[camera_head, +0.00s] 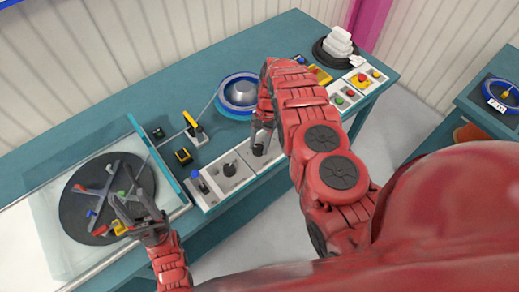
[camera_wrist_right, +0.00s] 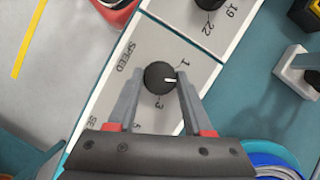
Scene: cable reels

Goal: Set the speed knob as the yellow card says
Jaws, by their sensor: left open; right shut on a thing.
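The speed knob (camera_wrist_right: 159,77) is a round black dial with a white pointer mark, on a pale panel (camera_wrist_right: 108,88) printed SPEED. In the right wrist view, the mark points right, toward the side where the 1 is printed; the 3 is below the knob. My right gripper (camera_wrist_right: 158,82) has one finger on each side of the knob and is shut on it. In the head view, this gripper (camera_head: 262,137) is over the bench's front panel and its arm hides part of it. My left gripper (camera_head: 133,211) is open and empty above the dark turntable. I cannot make out a readable yellow card.
The dark turntable (camera_head: 78,205) stands behind clear panels at the left. A blue reel (camera_head: 238,93) sits behind the right gripper. A panel with a red button (camera_head: 362,78) and a white stack (camera_head: 338,42) are at the bench's far end.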

